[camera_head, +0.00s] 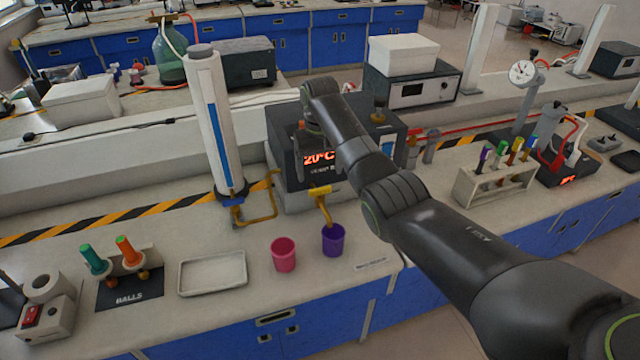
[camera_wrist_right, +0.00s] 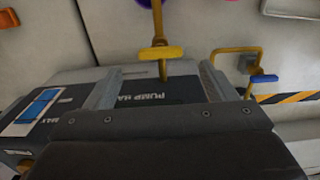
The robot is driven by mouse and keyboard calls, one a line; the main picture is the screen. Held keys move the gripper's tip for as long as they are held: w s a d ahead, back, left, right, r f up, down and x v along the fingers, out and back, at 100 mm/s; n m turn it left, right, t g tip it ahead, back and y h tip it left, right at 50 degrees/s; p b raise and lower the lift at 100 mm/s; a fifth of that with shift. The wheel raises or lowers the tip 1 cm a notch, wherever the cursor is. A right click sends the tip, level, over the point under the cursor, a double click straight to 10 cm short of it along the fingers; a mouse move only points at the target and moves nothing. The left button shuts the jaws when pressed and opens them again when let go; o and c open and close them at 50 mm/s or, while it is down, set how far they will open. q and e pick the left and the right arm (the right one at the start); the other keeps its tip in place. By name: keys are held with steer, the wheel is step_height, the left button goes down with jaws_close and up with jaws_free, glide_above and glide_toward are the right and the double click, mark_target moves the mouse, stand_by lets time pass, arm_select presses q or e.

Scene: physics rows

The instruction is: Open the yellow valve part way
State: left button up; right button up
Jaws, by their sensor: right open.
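The yellow valve (camera_head: 320,190) is a short crossbar handle on a bent yellow spout, on the front of a dark box with a red 20°C display. Its spout reaches down toward a purple cup (camera_head: 333,240). In the right wrist view the yellow handle (camera_wrist_right: 160,53) lies crosswise, just beyond and between my fingertips. My right gripper (camera_head: 317,158) is open and empty, in front of the display and above the valve. It also shows in the right wrist view (camera_wrist_right: 160,75), with a finger on each side. I see no contact with the handle. My left gripper is out of view.
A pink cup (camera_head: 284,254) stands left of the purple cup. A tall white column (camera_head: 212,120) with a yellow pipe and blue handle stands to the left. A white tray (camera_head: 212,273) lies in front of it. A tube rack (camera_head: 495,188) is at the right.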

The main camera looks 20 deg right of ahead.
mark_target(320, 188)
step_height(320, 188, down, 6)
steer(key=shift+r, duration=0.2)
steer(key=c, duration=1)
